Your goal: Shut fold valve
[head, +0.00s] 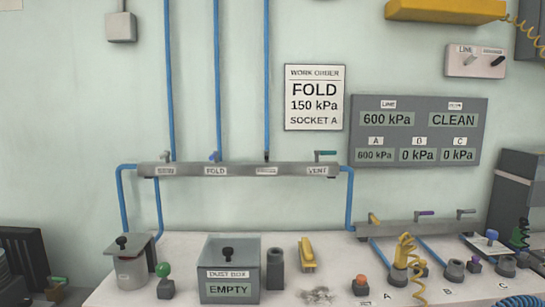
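The fold valve (214,157) has a small blue handle on top of the grey manifold pipe (240,169) on the wall, above the FOLD label (215,171). The handle looks short from here, and I cannot tell its exact angle. A blue hose rises from the pipe beside it. The vent valve (325,154) at the pipe's right end has a green handle lying sideways. The press valve (266,156) has a dark handle that looks short. Neither gripper is in view.
The work order (315,98) reads FOLD, 150 kPa, SOCKET A. The gauge panel (415,130) shows LINE 600 kPa, CLEAN, A 600, B 0, C 0. Below the pipe, a dust box (230,253) and a lidded pot (131,273) stand on the bench (330,250). A lower manifold (415,229) is at right.

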